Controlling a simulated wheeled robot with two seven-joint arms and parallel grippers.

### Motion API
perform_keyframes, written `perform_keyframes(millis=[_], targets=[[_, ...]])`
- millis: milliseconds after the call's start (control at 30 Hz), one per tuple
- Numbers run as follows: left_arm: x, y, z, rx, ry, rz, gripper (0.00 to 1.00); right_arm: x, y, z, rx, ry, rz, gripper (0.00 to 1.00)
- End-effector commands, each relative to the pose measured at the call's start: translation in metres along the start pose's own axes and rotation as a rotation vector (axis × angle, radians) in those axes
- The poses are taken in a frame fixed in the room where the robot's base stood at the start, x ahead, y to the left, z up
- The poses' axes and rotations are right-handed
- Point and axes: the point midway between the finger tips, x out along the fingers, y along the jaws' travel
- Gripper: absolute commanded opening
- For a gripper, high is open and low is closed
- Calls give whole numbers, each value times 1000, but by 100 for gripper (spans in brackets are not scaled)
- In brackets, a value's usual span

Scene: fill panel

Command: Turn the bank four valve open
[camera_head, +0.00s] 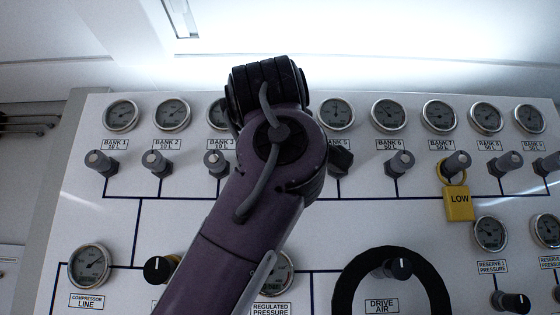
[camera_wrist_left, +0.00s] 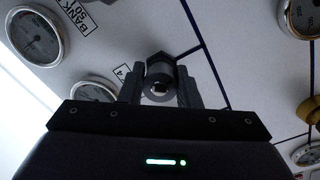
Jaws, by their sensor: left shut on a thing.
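The bank four valve (camera_wrist_left: 160,72) is a grey round knob on the white panel, seen nearly end-on in the left wrist view. My left gripper (camera_wrist_left: 160,90) is shut on it, with one finger on each side. A label ending in 4 is partly covered just left of the knob. In the head view my purple left arm covers the bank four valve, its gauge and its label, and the fingers are hidden there. How far the knob is turned cannot be told. My right gripper is in neither view.
Neighbouring valves are the bank 3 knob (camera_head: 217,162) to the left and the dark bank 5 knob (camera_head: 341,160) close to my arm's right. A yellow LOW tag (camera_head: 459,203) hangs from the bank 7 valve (camera_head: 456,163).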

Motion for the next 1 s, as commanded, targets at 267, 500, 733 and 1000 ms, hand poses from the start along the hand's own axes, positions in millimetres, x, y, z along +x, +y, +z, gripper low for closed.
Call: perform_keyframes(millis=[267,500,733,1000], targets=[[2,-3,4,1,-10,-9,7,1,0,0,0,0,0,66],[1,-2,3,2,-6,-6,51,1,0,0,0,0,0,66],[-1,-2,2,2,-3,-3,51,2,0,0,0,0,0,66],[-40,-4,4,3,0,0,51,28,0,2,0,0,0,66]])
